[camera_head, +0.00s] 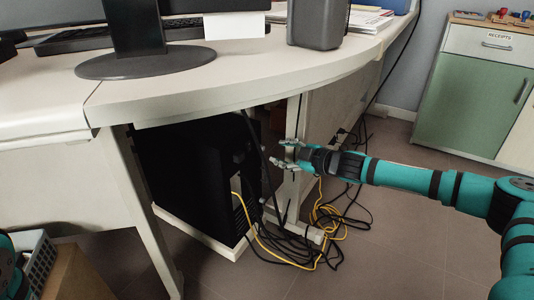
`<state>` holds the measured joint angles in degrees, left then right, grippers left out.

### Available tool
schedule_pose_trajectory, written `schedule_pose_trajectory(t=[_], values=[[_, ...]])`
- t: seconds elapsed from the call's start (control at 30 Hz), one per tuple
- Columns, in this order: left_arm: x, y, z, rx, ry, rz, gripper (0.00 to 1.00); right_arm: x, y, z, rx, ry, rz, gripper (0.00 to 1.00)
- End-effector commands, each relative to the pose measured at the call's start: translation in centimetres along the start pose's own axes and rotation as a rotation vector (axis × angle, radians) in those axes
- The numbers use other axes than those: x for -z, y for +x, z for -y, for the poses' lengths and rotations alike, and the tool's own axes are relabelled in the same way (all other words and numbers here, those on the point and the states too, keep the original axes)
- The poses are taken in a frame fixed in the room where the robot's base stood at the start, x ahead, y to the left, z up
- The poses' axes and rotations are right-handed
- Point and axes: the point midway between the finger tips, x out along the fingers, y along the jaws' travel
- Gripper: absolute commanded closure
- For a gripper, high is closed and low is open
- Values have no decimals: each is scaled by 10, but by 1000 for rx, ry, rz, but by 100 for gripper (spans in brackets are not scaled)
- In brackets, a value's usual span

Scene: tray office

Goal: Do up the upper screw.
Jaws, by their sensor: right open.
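A black computer tower (185,185) stands on a light base under the desk. Its rear side faces right, toward my right gripper, and is dark. I cannot make out any screw there; it is too small, too dark or hidden. My right gripper (281,152) comes in from the right under the desk edge. Its fingers are apart, with nothing visible between them, and point left toward the rear of the tower. I cannot tell whether they touch it. My left gripper is not in view; only a bit of my left arm shows at the lower left.
The curved desk (230,88) overhangs the tower, with a monitor stand (150,55) on top. Black cables and a yellow cable (262,240) tangle on the floor below my right gripper. A green cabinet (470,100) stands at the right.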

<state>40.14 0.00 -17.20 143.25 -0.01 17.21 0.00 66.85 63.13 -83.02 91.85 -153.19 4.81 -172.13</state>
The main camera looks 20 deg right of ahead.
Motion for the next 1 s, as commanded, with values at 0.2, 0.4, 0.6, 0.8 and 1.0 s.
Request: schedule_pose_trajectory(t=[0.2, 0.4, 0.6, 0.8, 1.0], values=[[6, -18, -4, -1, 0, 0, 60, 0, 44, 1, -2, -3, -1, 60], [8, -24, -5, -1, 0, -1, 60, 0, 64, 1, 0, 0, -1, 60], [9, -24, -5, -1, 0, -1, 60, 0, 68, 0, -1, 0, 1, 60], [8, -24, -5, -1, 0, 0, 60, 0, 68, 0, 0, 0, 0, 65], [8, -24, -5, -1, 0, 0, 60, 0, 68, 0, 0, 0, 0, 91]])
